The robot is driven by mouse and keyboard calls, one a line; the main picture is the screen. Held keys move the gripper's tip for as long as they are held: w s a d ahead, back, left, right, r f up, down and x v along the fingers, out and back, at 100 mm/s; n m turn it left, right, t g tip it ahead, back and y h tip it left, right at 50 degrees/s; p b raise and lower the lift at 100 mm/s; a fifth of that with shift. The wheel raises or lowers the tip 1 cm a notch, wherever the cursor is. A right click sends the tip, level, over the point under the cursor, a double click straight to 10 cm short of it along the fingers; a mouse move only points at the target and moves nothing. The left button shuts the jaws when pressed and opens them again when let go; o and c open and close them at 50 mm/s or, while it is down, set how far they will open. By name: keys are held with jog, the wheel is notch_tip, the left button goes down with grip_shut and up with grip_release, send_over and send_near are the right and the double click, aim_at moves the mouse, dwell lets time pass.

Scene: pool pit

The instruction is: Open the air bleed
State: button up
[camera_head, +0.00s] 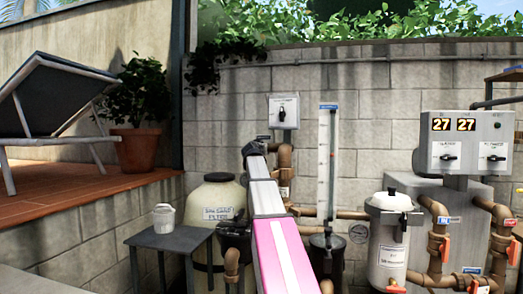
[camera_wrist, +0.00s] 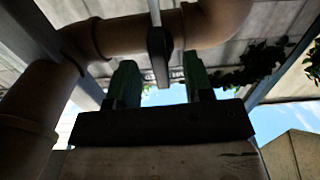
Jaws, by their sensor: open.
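My gripper (camera_wrist: 160,68) is open in the wrist view, its two green fingers apart. A narrow dark lever (camera_wrist: 160,52) with a pale stem above it appears in the gap between the fingers, with space on both sides. I see no grip on it. A brown pipe (camera_wrist: 125,36) runs across behind the fingers. I cannot tell for sure whether this lever is the air bleed. In the head view my gripper (camera_head: 254,149) is above the cream sand filter (camera_head: 216,205), beside an upright brown pipe (camera_head: 285,160). My arm hides part of the filter and pipework.
A grey switch box (camera_head: 284,111) is on the block wall above the pipes. A clear tube gauge (camera_head: 327,160) stands to the right. A small table (camera_head: 160,238) holding a white pot (camera_head: 164,217) stands left.

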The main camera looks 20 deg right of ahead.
jog(key=v, duration=0.7)
